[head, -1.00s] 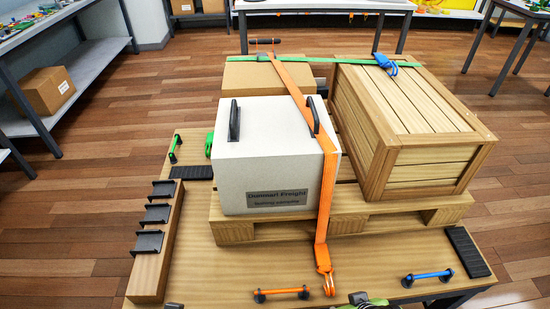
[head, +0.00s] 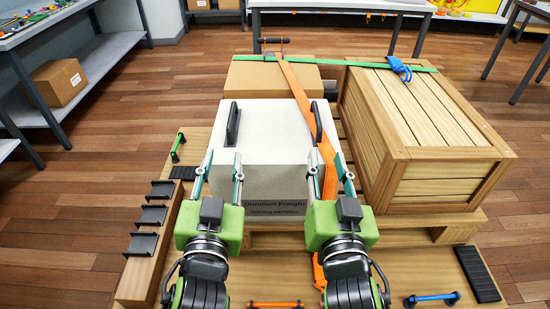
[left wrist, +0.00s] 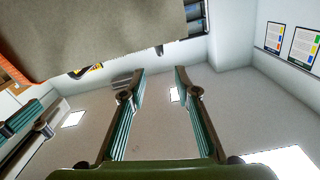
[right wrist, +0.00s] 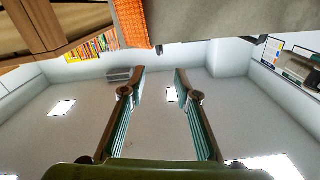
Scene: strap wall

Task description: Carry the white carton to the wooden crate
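The white carton (head: 270,130) sits on the pallet in the head view, with a black handle on its left and another on its right. An orange strap (head: 299,95) runs over its right side. The slatted wooden crate (head: 430,115) stands right of it. My left gripper (head: 219,168) and right gripper (head: 328,170) are in front of the carton's left and right front parts, open and empty, fingers pointing forward. In the left wrist view the carton (left wrist: 100,35) fills the upper left. In the right wrist view it shows at the top (right wrist: 205,18), beside the strap (right wrist: 132,22).
A brown cardboard box (head: 270,78) stands behind the carton. A green strap (head: 340,63) with a blue buckle (head: 399,70) crosses the box and crate. A wooden beam with black brackets (head: 155,215) lies left.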

